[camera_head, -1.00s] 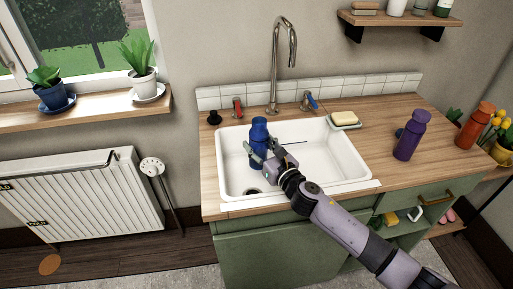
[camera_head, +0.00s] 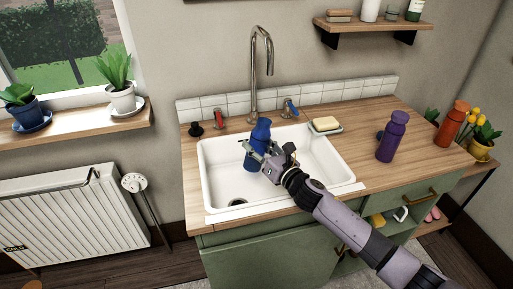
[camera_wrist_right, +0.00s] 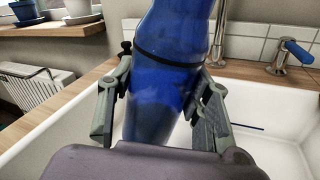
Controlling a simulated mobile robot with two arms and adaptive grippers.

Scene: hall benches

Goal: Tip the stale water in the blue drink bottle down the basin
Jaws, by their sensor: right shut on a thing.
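The blue drink bottle (camera_head: 258,146) is over the white basin (camera_head: 215,180) in the head view, leaning slightly to the right, its top uppermost. My right gripper (camera_head: 265,158) is shut on its body. In the right wrist view the bottle (camera_wrist_right: 165,75) stands between the two fingers of the gripper (camera_wrist_right: 160,105), and its top is cut off by the frame. No water shows leaving it. The basin's drain (camera_head: 238,203) is at the front left of the basin floor. My left gripper is not in view.
A tall tap (camera_head: 255,70) rises behind the basin, with red (camera_head: 219,119) and blue (camera_head: 290,107) handles. Soap (camera_head: 325,124) lies on a dish at the back right. A purple bottle (camera_head: 391,137) and an orange bottle (camera_head: 452,124) stand on the right.

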